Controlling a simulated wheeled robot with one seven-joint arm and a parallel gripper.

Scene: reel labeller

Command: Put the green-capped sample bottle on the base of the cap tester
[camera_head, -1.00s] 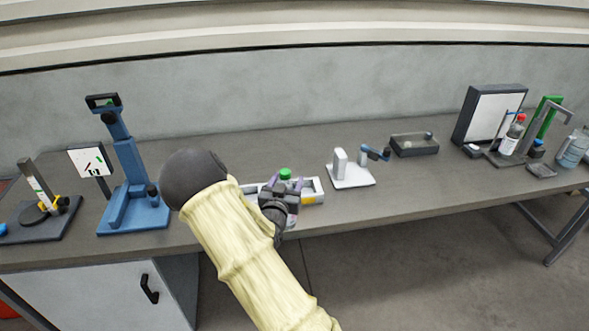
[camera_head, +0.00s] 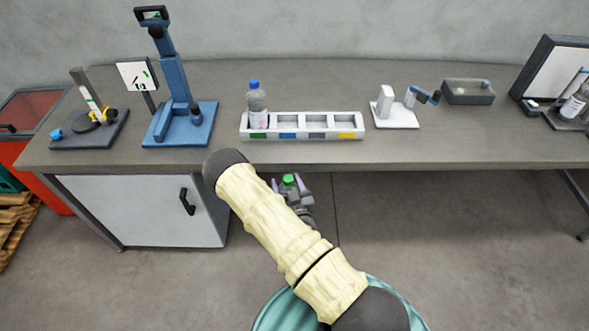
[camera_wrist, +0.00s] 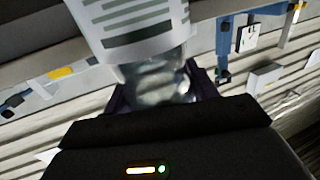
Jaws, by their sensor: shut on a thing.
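The green-capped sample bottle (camera_head: 289,180) is in my gripper (camera_head: 291,187), in front of the bench edge and below the bench top in the head picture. Only its green cap shows there. In the wrist view the clear bottle (camera_wrist: 140,40) with its printed label sits between the jaws, which are shut on it. The blue stand (camera_head: 180,125), with a flat base, column and top handle, is on the bench left of my gripper. A dark-based device (camera_head: 88,128) with a grey post stands further left. No label shows which is the cap tester.
A white rack (camera_head: 301,133) with colour-marked compartments holds a blue-capped bottle (camera_head: 257,105) in its leftmost one. A white device (camera_head: 396,112) and grey tray (camera_head: 468,92) stand to the right. The cabinet (camera_head: 140,210) is under the bench at left.

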